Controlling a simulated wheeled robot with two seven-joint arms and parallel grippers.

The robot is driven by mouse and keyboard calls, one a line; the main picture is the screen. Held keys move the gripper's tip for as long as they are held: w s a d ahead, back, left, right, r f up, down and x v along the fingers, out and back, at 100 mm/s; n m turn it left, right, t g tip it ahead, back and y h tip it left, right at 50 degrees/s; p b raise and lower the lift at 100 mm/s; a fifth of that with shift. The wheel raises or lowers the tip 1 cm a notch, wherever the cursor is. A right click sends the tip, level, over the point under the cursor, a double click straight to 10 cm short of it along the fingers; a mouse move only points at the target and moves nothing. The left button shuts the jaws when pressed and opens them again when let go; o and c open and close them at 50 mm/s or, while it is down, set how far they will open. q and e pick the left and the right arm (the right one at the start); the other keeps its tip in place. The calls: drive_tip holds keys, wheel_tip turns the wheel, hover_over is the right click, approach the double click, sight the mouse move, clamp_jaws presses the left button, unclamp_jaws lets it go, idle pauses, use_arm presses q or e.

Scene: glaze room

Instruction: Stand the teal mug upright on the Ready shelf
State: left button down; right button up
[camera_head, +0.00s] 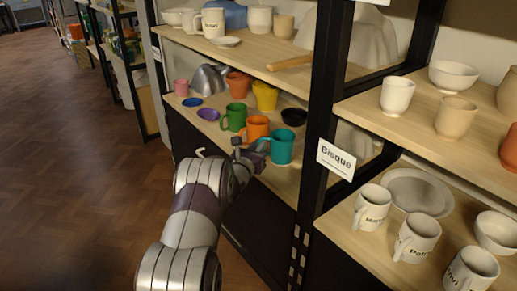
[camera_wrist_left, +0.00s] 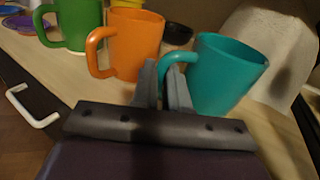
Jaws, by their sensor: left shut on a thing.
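My left gripper (camera_head: 258,150) is shut on the mug's handle, seen closely in the left wrist view (camera_wrist_left: 168,88). I cannot tell whether the mug's base touches the shelf (camera_head: 283,177). My right gripper is in neither view. No sign reading Ready is legible; a sign on the right post reads Bisque (camera_head: 336,160).
An orange mug (camera_head: 256,128) stands close left of the teal mug, with a green mug (camera_head: 235,117) beyond it. A black bowl (camera_head: 294,117) and yellow pot (camera_head: 265,96) sit behind. A dark post (camera_head: 322,100) rises at the right. Open floor (camera_head: 80,180) lies left.

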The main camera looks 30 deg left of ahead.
use_arm(q)
drive_tip(key=shift+f, duration=0.2)
drive_tip(key=c, duration=1.1)
unclamp_jaws()
drive_tip(key=shift+c, duration=0.2)
drive_tip(key=shift+r, duration=0.1)
